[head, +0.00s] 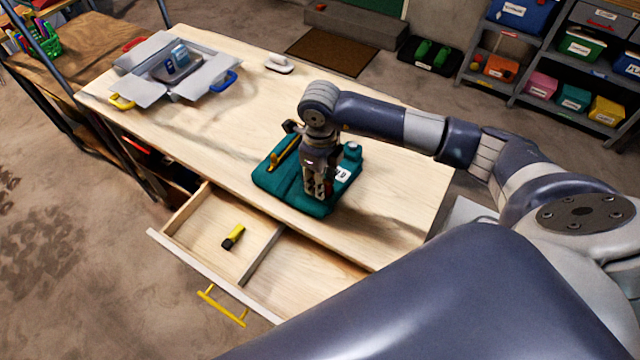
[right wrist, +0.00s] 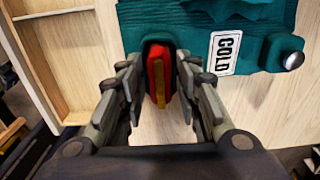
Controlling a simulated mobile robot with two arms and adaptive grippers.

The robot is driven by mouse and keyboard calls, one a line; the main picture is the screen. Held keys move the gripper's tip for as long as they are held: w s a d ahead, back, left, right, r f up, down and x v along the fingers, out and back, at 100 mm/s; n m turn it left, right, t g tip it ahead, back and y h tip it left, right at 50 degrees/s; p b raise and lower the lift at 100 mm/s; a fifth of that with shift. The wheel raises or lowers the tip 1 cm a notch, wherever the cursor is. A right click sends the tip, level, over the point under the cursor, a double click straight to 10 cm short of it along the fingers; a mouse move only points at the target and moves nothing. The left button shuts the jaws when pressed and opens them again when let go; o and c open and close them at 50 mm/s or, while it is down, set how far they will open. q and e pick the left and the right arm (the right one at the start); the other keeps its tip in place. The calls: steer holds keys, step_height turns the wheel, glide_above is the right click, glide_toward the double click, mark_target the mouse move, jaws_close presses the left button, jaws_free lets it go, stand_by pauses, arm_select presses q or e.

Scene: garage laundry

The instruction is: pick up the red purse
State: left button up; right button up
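A red item with a yellow strip, which looks like the red purse (right wrist: 158,75), sits at the edge of a teal, cloth-like thing (right wrist: 205,25) in the right wrist view. Teal material borders it on both sides. My right gripper (right wrist: 157,85) is open, its fingers on either side of the red item with gaps visible. In the head view my right gripper (head: 318,192) points down over the front of the teal thing (head: 288,192) on the table and mostly hides the red item. My left gripper is not in view.
The teal thing carries a COLD label (right wrist: 225,52) and a metal knob (right wrist: 293,60). An open drawer (head: 205,225) below the table edge holds a yellow-and-black item (head: 233,237). A grey open box (head: 200,88) stands at the table's far left. The table's right part is clear.

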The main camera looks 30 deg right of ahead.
jaws_close()
steer(key=shift+r, duration=0.15)
